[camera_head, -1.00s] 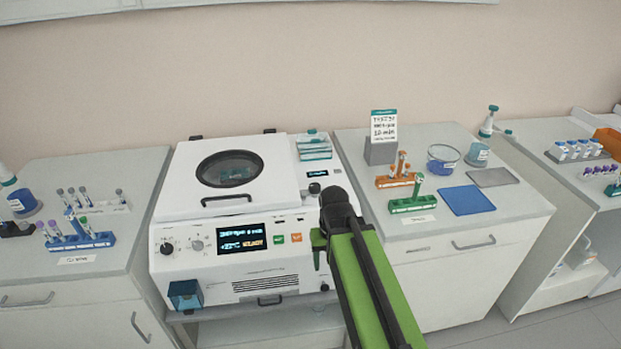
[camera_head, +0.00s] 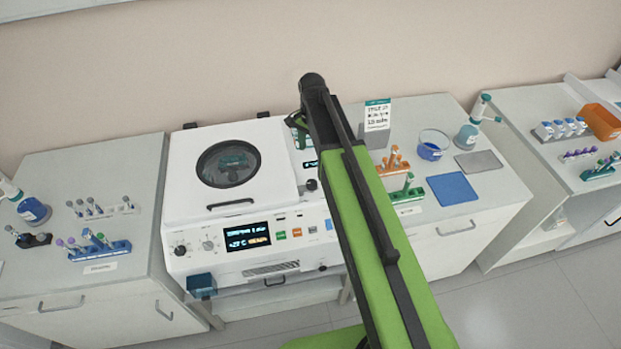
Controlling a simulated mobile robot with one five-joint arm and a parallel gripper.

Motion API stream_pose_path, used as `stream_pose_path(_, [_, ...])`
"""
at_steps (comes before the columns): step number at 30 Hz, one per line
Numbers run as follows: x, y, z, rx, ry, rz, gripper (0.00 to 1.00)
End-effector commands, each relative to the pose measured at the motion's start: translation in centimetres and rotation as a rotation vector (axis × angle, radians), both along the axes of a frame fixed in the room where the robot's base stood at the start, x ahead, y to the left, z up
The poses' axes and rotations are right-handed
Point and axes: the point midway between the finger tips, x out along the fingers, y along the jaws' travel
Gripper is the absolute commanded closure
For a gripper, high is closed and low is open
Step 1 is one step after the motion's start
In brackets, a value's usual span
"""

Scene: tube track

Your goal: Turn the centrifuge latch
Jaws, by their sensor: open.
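The white centrifuge (camera_head: 187,205) stands left of centre. Its lid (camera_head: 183,170) is down, with a round dark window and a black handle (camera_head: 232,205) at the front. A dark knob (camera_head: 311,185) sits right of the lid. A dark handle (camera_head: 275,281) is low on the front. I cannot tell which part is the latch. My green and black arm (camera_head: 365,200) rises in front of the machine's right side, and its dark joint is at the top. No contact with the centrifuge is visible.
The left counter holds a blue tube rack (camera_head: 100,249). Floor is clear at lower right.

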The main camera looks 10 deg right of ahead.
Motion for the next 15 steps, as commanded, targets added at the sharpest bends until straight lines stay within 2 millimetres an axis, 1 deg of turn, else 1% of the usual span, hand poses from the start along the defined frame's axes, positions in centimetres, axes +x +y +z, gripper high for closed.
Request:
stream_pose_path(1, [0.0,0.0,-1.2,0.0,0.0,0.001,0.39])
stream_pose_path(5, [0.0,0.0,-3.5,0.0,0.0,0.001,0.39])
stream_pose_path(15, [0.0,0.0,-10.7,0.0,0.0,0.002,0.39])
